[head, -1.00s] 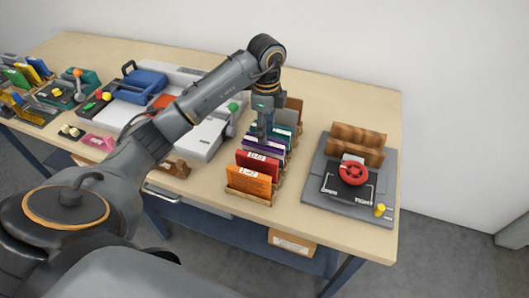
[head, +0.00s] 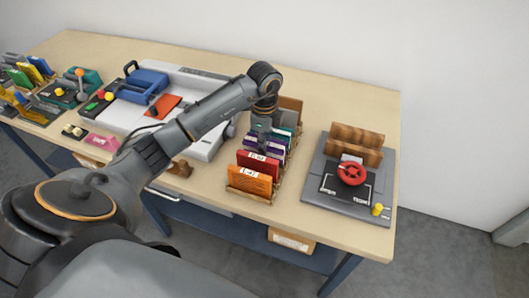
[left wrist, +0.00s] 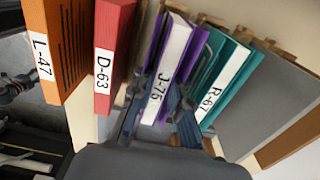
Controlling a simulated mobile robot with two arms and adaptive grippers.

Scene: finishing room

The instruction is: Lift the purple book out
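The purple book (head: 273,151) stands in a wooden rack on the table, between a red book (head: 258,163) and a teal book. In the left wrist view the purple book (left wrist: 171,62) has a white spine label reading J-75. My left gripper (head: 263,138) points down over the rack. In the left wrist view its fingers (left wrist: 160,100) are on either side of the purple book's spine, and they look apart. Whether they touch the covers is hard to see. My right gripper is not in view.
Close beside the purple book stand the red book D-63 (left wrist: 112,50) and the teal book R-67 (left wrist: 228,80). An orange book L-47 (left wrist: 60,50) is at the rack's end. A grey stand with a red ring (head: 351,174) is to the right. A white machine (head: 200,135) is to the left.

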